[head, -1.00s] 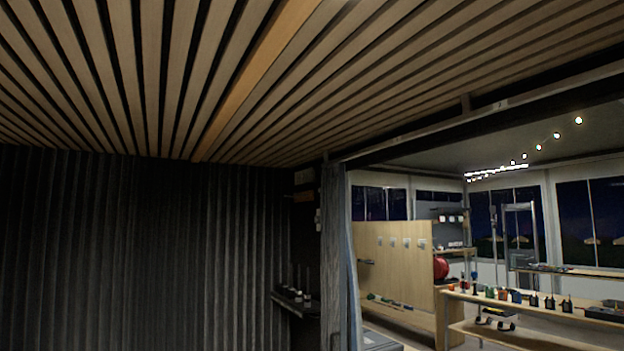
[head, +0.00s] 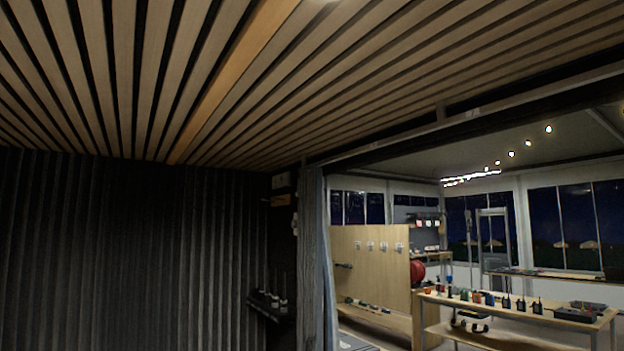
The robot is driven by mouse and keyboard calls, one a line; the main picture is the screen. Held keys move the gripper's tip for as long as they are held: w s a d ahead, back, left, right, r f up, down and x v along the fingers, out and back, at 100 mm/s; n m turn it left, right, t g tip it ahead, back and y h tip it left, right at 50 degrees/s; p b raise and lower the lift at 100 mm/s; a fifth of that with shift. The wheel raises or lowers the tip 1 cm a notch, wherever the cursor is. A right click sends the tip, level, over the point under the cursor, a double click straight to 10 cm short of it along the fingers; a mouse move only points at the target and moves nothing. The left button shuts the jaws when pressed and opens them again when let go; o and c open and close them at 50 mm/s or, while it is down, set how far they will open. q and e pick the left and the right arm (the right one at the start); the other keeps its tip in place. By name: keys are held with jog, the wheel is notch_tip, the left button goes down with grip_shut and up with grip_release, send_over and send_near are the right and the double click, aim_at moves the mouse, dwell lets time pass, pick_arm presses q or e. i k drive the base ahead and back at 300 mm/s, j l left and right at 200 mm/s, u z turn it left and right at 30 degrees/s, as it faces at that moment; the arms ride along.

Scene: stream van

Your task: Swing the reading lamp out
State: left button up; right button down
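I cannot make out the reading lamp in the head view. Neither of my grippers shows in this view. A small bright patch (head: 322,2) sits on the slatted ceiling at the top edge, cut off by the frame. I cannot tell what it belongs to.
A dark pleated curtain (head: 130,255) fills the left. A small dark shelf (head: 268,304) with several upright items stands beside a grey curtain (head: 318,260). Through the opening are a wooden panel (head: 372,262), a bench with small devices (head: 520,312) and string lights (head: 472,178).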

aim_at(287, 181)
jog(key=i+j+z, duration=0.55)
jog(key=z, duration=0.3)
jog(key=j, duration=0.1)
